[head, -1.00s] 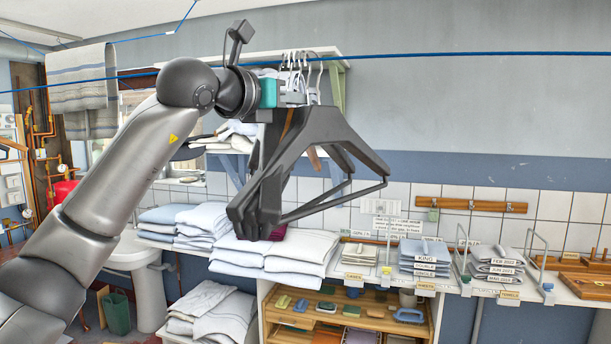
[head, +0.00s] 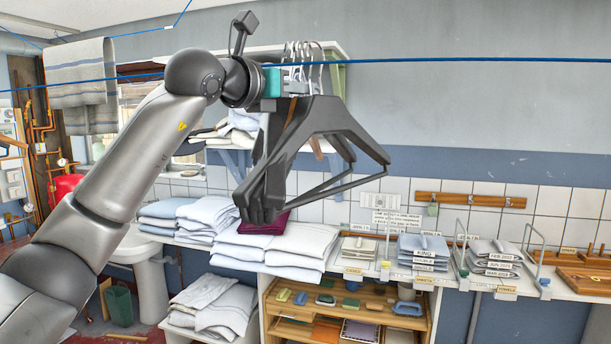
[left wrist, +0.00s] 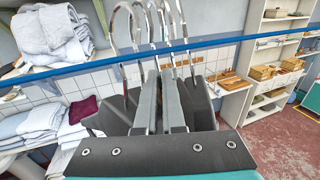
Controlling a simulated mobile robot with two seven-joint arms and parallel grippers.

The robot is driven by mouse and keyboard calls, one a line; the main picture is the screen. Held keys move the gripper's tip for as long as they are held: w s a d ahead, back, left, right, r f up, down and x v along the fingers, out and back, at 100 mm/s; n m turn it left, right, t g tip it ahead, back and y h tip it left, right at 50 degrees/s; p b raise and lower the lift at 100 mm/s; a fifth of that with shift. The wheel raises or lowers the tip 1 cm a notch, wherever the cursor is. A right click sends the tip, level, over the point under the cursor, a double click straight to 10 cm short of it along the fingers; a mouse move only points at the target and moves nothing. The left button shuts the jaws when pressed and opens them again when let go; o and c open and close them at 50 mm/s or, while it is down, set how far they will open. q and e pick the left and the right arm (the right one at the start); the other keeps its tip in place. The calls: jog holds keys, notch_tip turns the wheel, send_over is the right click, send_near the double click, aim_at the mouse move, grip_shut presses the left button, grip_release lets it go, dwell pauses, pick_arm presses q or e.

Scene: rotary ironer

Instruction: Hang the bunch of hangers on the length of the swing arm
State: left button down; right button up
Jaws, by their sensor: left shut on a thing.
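The bunch of hangers (head: 335,128) is dark grey with several shiny wire hooks. It hangs upright below my left gripper (head: 297,82), which is shut on it just under the hooks. In the left wrist view the grey fingers (left wrist: 162,103) close around the bunch, with the hooks (left wrist: 150,25) rising above. A thin blue line or rod (head: 480,60) crosses the picture at hook height; I cannot tell whether it is the swing arm. It also crosses the hooks in the left wrist view (left wrist: 60,68); contact is unclear. My right gripper is not in view.
Folded white linen (head: 300,246) and a dark red cloth (head: 264,225) lie on the counter below the hangers. A striped towel (head: 80,85) hangs at the left. A wall shelf (head: 330,47) is behind the gripper. The space in front of the right wall is open.

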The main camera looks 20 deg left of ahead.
pick_arm(q)
jog(key=shift+w+r, duration=0.2)
jog(key=shift+r, duration=0.05)
jog(key=shift+w, duration=0.1)
jog(key=shift+w+p, duration=0.95)
jog(key=shift+w, duration=0.1)
jog(key=shift+w+d+p, duration=0.1)
jog(key=shift+w+p, duration=0.35)
jog(key=shift+w, duration=1.9)
